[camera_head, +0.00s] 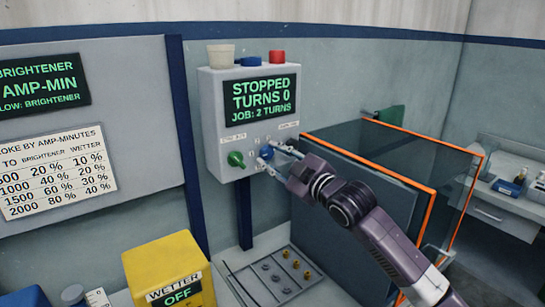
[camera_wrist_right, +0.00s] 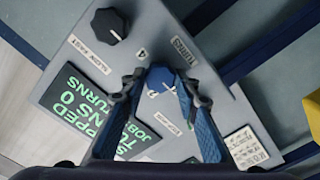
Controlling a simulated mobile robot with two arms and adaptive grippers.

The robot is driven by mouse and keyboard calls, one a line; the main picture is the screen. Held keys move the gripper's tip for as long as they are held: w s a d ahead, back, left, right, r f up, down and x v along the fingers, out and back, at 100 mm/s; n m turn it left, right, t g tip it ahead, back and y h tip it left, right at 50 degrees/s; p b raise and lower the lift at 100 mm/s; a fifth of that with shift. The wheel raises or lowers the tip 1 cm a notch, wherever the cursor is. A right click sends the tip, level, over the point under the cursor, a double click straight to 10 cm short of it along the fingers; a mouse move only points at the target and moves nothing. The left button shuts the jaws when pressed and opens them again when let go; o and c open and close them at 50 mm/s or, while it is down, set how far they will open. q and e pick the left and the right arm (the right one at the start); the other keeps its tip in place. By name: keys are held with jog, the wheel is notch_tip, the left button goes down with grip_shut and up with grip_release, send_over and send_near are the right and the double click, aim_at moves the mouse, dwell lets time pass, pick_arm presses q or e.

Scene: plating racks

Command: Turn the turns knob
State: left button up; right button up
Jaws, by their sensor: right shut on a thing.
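The control box (camera_head: 211,130) is light grey and stands on a dark blue post, with a lit screen (camera_head: 260,96) reading "STOPPED, TURNS 0, JOB: 2 TURNS". A small blue knob (camera_head: 266,151) with a white mark is on its lower front; in the right wrist view this blue knob (camera_wrist_right: 160,78) lies beside the "TURNS" label. My right gripper (camera_head: 271,156) comes from the right and is shut on the blue knob, one finger on each side. In the right wrist view the right gripper (camera_wrist_right: 161,84) straddles the knob. My left gripper is not in view.
A black knob (camera_wrist_right: 110,25) by the "SLOW FAST" label shows in the wrist view. A red button (camera_head: 277,57) tops the box. Orange-edged glass panels (camera_head: 450,205) stand right; a yellow wetter box (camera_head: 160,262) is lower left.

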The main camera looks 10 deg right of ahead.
jog(key=shift+c, duration=1)
jog(key=m+p, duration=0.3)
jog(key=m, duration=0.2)
jog(key=shift+r+p, duration=0.1)
jog(key=shift+p, duration=0.3)
jog(key=m+p, duration=0.2)
jog(key=m, duration=0.1)
jog(key=shift+m, duration=0.3)
jog(key=shift+m+p, duration=0.9)
jog(key=shift+m, duration=0.6)
jog(key=shift+f, duration=0.2)
jog(key=o, duration=1.2)
jog(key=shift+c, duration=0.2)
